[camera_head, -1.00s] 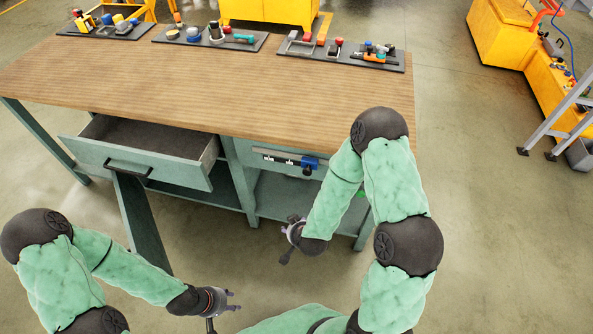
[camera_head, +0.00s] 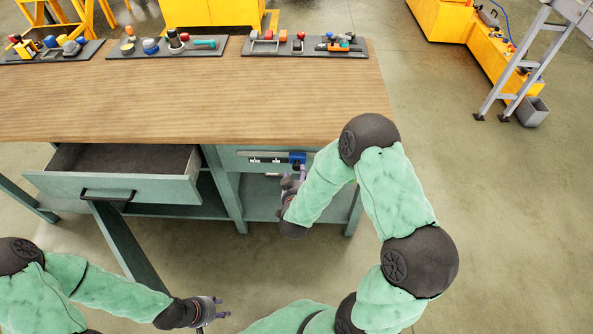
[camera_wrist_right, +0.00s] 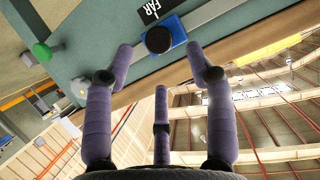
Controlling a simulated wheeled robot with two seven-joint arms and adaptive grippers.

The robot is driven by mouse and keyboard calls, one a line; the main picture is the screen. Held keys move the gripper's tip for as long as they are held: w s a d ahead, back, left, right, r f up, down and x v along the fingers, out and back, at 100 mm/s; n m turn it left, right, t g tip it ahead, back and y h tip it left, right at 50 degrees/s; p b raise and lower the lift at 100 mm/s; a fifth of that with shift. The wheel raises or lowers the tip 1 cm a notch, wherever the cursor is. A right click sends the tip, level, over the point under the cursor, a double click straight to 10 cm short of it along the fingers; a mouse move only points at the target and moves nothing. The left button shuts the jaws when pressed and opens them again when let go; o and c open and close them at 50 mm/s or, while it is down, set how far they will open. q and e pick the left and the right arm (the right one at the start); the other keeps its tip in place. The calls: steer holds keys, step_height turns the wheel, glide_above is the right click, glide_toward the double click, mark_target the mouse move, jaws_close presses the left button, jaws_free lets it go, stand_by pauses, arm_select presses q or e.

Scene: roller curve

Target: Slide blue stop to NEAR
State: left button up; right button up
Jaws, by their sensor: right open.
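The blue stop (camera_head: 297,158), a block with a black round knob, sits at the right end of a slide rail (camera_head: 262,160) on the front of the workbench. In the right wrist view the blue stop (camera_wrist_right: 176,31) lies beside a black FAR label (camera_wrist_right: 150,10). My right gripper (camera_head: 293,179) is at the rail, just below the stop. In its wrist view the right gripper (camera_wrist_right: 160,60) is open, with fingertips to either side of the knob and slightly short of it; contact cannot be told. My left gripper (camera_head: 225,307) is open and empty, low and away from the bench.
An open, empty drawer (camera_head: 120,187) with a black handle juts out left of the rail. Trays of small parts (camera_head: 305,50) line the back of the wooden benchtop (camera_head: 190,110). A green button (camera_wrist_right: 41,52) shows in the wrist view.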

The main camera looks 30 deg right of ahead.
mark_target(297, 167)
steer(key=b+x, duration=0.1)
steer(key=x, duration=0.4)
steer(key=shift+w+d+f, duration=0.15)
steer(key=shift+w, duration=0.1)
jaws_close()
